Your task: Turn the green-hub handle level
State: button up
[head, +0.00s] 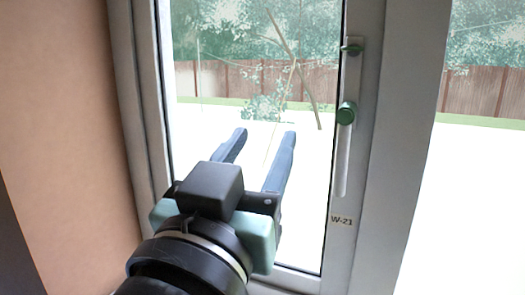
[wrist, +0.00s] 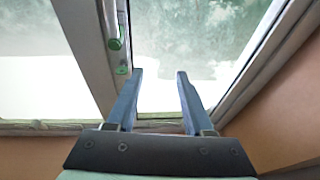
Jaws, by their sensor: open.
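The window handle has a round green hub (head: 346,113) on the right upright of the window frame in the head view. Its pale lever (head: 342,165) hangs straight down from the hub, upright rather than level.
A small green fitting (head: 352,48) sits above the hub on the same upright. A label reading W-21 (head: 342,221) is below the lever. The window frame (head: 128,110) and a plaster wall (head: 60,130) bound the left side. Glass fills the space behind my gripper.

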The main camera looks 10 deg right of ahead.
aim_at(339, 164)
jog(key=s+d+f+m+g+h, duration=0.2)
jog(key=d+f+m+g+h, duration=0.15)
jog(key=f+g, duration=0.2)
jog(key=shift+y, duration=0.25)
jog(key=p+x, duration=0.2)
jog(key=x, duration=0.2)
jog(key=p+x, duration=0.1)
jog(key=x, duration=0.3)
jog(key=p+x, duration=0.2)
jog(key=x, duration=0.2)
jog(key=shift+s+d+r+p, duration=0.2)
jog(key=shift+s+d+p, duration=0.05)
jog(key=shift+s+p, duration=0.1)
jog(key=shift+w+d+f, duration=0.1)
jog(key=shift+w+d, duration=0.2)
jog(key=shift+w, duration=0.05)
grip_shut()
